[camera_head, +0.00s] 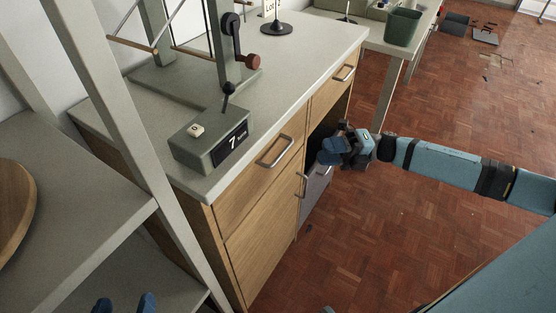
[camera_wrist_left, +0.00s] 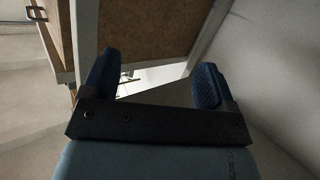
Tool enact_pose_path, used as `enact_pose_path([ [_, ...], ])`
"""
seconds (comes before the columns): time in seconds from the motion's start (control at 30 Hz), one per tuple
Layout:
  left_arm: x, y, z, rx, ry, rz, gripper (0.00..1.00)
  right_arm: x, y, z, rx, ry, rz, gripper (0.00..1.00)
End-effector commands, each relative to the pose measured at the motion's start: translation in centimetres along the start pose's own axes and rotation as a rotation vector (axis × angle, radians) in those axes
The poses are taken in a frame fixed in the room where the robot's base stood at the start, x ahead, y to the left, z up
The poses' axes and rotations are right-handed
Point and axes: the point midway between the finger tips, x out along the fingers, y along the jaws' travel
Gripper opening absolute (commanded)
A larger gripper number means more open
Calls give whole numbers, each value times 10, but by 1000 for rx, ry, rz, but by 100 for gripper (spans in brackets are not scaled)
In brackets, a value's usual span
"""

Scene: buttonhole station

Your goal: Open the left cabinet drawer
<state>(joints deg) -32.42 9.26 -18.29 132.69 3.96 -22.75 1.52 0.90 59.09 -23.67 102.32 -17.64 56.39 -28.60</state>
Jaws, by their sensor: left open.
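The cabinet has a left drawer (camera_head: 262,184) with a wooden front and a metal bar handle (camera_head: 275,150), and it looks shut. My left gripper (camera_head: 125,304) shows only its two blue fingertips at the bottom left of the head view, well away from that handle. The left wrist view shows this gripper (camera_wrist_left: 152,82) open, with nothing between its fingers and a wooden panel (camera_wrist_left: 140,32) beyond them. My right gripper (camera_head: 335,150) is at the cabinet's dark opening, right of the left drawer. Its fingers are too unclear to tell whether they are open.
A grey box (camera_head: 200,145) with a display and lever sits on the cabinet's pale top. A grey shelf unit (camera_head: 70,175) with an upright post stands at the left, near my left gripper. The right drawer handle (camera_head: 344,73) is farther back. Brick-coloured floor (camera_head: 385,235) is clear in front.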

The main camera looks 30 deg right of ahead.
Motion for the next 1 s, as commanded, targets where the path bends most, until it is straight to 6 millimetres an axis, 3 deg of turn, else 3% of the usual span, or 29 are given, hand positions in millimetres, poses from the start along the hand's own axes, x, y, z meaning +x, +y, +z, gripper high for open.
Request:
enact_pose_path([
  [0.3,3,6,-11,-8,63,22,80,69,0,0,-2,0,4,36],
  [0.5,3,8,-16,-12,88,30,80,101,0,0,0,-1,3,36],
  [0.7,3,9,-18,-15,100,32,80,114,0,0,1,-2,1,36],
  [0.97,2,10,-21,-14,106,34,80,115,0,0,2,-3,1,36],
  [1.0,2,10,-21,-14,106,34,80,115,0,0,2,-3,1,31],
])
